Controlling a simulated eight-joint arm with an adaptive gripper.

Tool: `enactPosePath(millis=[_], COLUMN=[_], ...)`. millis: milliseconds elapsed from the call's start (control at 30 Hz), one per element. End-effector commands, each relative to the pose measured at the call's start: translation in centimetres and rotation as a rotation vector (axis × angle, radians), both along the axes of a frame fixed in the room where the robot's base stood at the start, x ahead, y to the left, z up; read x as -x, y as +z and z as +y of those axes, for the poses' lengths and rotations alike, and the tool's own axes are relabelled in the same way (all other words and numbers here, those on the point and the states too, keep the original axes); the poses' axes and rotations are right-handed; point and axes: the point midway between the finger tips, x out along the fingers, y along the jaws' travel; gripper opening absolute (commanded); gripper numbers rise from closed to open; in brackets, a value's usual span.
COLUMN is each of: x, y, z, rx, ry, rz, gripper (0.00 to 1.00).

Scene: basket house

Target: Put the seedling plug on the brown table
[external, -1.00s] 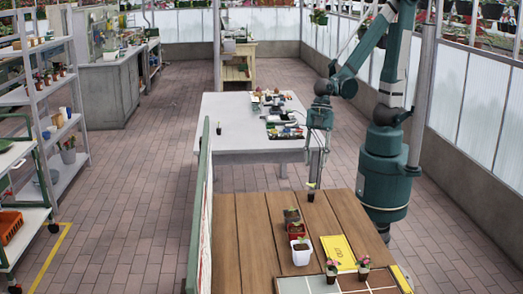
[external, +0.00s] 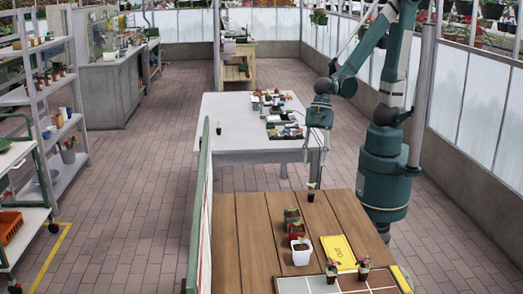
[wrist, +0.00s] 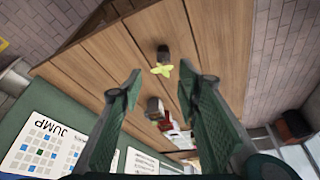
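The seedling plug (external: 311,192) is a small dark plug with yellow-green leaves. It appears to stand upright near the far edge of the brown plank table (external: 255,235). In the wrist view the plug (wrist: 163,52) shows just beyond my fingertips, over the table planks (wrist: 100,62). My gripper (external: 314,176) points down right above the plug in the external view. In the wrist view my gripper (wrist: 160,82) is open, with a wide gap between the two fingers and nothing held. The leaves lie between and just past the fingertips.
A dark pot (external: 291,215), a red pot (external: 297,230) and a white pot (external: 301,254) stand in a row on the brown table. A yellow sign (external: 338,250) and a divided tray (external: 345,283) lie nearby. A green-framed board (external: 201,220) borders the left side. The table's left planks are clear.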

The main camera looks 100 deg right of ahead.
Motion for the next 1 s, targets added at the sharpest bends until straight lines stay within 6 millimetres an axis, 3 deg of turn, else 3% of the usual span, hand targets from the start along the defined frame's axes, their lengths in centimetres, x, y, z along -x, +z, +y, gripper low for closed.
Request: enactPosePath(millis=[267, 600, 1000], x=[-1.2, -2.4, -2.0], y=[2.3, 6.5, 11.0], z=[-3.5, -10.0, -17.6], rx=[-0.002, -0.02, -0.063], ry=[-0.167, -0.467, -0.806], rz=[-0.019, -0.06, -0.123], gripper=[0.33, 0.33, 0.33])
